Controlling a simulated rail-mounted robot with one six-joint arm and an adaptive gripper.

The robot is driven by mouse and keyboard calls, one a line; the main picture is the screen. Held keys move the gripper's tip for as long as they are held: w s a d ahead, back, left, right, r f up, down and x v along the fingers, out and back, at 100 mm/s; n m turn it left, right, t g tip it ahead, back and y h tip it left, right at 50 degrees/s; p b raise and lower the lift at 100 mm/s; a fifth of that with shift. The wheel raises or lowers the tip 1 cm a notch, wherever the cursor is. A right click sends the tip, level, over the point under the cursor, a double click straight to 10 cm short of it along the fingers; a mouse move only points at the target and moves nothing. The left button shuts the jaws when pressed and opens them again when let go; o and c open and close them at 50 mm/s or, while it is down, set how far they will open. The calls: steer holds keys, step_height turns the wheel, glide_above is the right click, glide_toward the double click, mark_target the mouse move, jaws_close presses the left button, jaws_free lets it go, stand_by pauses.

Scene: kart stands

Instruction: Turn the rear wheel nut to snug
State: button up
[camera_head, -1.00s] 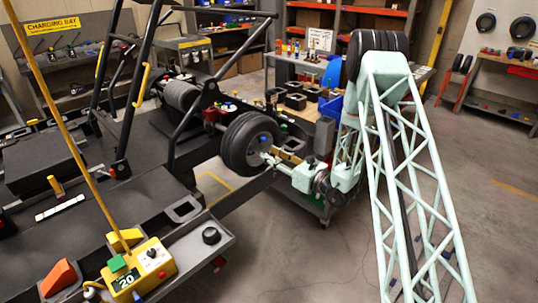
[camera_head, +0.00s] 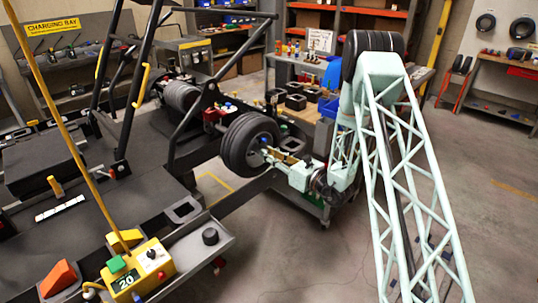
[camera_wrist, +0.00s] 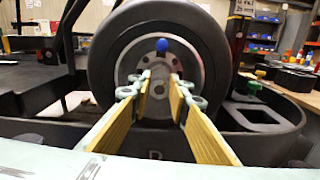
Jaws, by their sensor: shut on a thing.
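The rear wheel (camera_head: 250,143) is a black tyre on a grey rim on the kart's near side. It fills the upper middle of the wrist view (camera_wrist: 106,68), with a blue knob (camera_wrist: 162,46) near the top of its hub. My gripper (camera_head: 268,156) reaches the hub from the right. In the wrist view its two fingers (camera_wrist: 160,84), with yellow inner faces, point straight at the hub, tips close together on either side of its centre. The gripper is shut on the rear wheel nut, which the fingertips mostly hide.
A dark kart frame bar (camera_head: 238,190) runs below the wheel. A yellow control box (camera_head: 138,270) reading 20 stands at the lower left. A workbench with bins (camera_head: 300,108) is behind my arm. Open floor (camera_head: 300,260) lies at the front.

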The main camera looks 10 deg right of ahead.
steer(key=shift+m, duration=0.6)
steer(key=m+p, duration=0.2)
steer(key=m, duration=0.2)
steer(key=m+p, duration=0.1)
steer(key=m, duration=0.3)
steer(key=m+p, duration=0.2)
steer(key=m, duration=0.2)
steer(key=shift+w+d+f+p, duration=0.1)
steer(key=shift+d+f+p, duration=0.1)
steer(key=shift+f+p, duration=0.1)
steer(key=shift+m, duration=0.4)
steer(key=o, duration=0.9)
steer(key=shift+n+b, duration=0.3)
steer(key=shift+n, duration=0.4)
